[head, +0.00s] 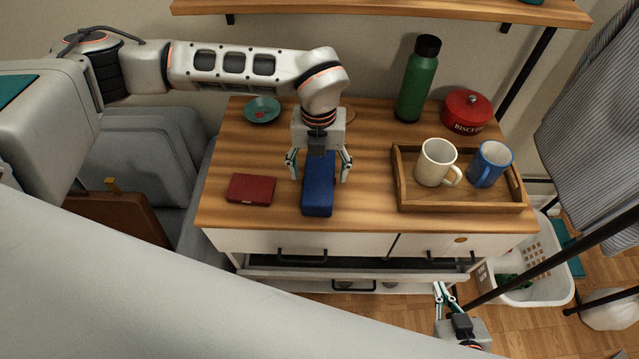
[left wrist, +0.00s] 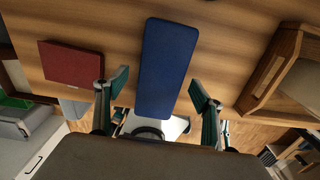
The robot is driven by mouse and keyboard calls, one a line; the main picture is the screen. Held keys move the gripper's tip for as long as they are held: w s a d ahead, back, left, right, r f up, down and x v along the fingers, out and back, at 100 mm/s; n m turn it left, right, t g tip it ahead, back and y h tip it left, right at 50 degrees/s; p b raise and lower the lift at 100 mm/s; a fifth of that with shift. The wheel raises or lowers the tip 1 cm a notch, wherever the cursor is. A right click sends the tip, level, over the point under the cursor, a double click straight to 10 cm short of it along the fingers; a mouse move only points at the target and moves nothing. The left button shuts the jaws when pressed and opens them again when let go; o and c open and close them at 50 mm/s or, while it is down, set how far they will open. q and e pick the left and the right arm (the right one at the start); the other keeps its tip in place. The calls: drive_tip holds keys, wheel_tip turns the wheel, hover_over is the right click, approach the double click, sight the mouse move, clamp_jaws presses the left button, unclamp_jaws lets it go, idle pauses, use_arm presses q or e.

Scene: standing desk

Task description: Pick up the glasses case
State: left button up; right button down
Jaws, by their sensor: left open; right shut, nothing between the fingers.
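The glasses case appears to be the long dark blue box (head: 318,193) lying on the wooden top, pointing toward the front edge. In the left wrist view the blue box (left wrist: 166,68) lies between and beyond the two fingers. My left gripper (head: 319,177) is above it, pointing down, open, with one finger on each side and a gap to the box. The same gripper shows in the left wrist view (left wrist: 160,95). My right gripper (head: 445,292) is low in front of the drawers, shut and empty, away from the box.
A dark red box (head: 251,189) lies just left of the blue one. A green bottle (head: 417,80), biscuit tin (head: 467,111) and teal dish (head: 262,110) stand behind.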

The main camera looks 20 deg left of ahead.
sight(319, 175)
use_arm(q)
drive_tip(key=shift+f, duration=1.55)
drive_tip(key=shift+d, duration=0.1)
drive_tip(key=shift+c, duration=0.4)
drive_tip(key=c, duration=1.1)
drive_tip(key=shift+r, duration=0.1)
